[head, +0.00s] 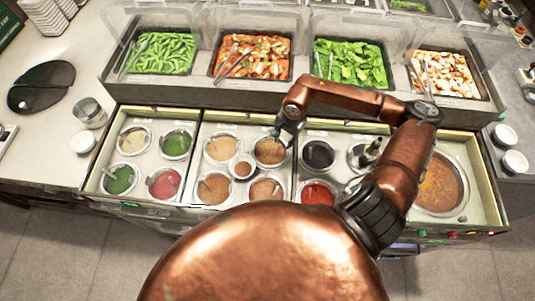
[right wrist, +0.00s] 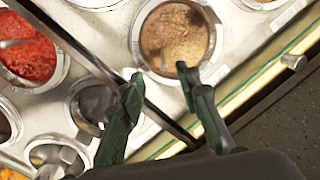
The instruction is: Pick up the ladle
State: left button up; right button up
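Small steel ladles or spoons stand in several sauce wells, one of them in the tan sauce well (head: 222,150). In the right wrist view, a short thin handle seems to stand in the brown sauce well (right wrist: 175,42), but I cannot make it out clearly. That brown well also shows in the head view (head: 270,151). My right gripper (head: 284,138) hangs over the back of this well. In the right wrist view its two green-padded fingers (right wrist: 160,78) are spread apart with nothing visible between them. My left gripper is out of view.
A red sauce well (right wrist: 28,55) and a dark sauce well (head: 318,154) lie nearby. A large soup pot (head: 440,185) stands at the right. Behind the wells, food trays (head: 252,58) sit under clear guards. A metal divider runs between the wells.

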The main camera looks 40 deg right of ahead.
aim_at(280, 145)
jog(key=shift+a+f, duration=0.1)
jog(key=shift+f, duration=0.8)
jog(key=f, duration=0.2)
jog(key=w+f+p, duration=0.1)
jog(key=f, duration=0.1)
jog(key=shift+w+a+f, duration=0.15)
jog(key=shift+f, duration=0.45)
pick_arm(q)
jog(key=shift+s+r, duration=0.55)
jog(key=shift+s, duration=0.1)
pick_arm(e)
grip_shut()
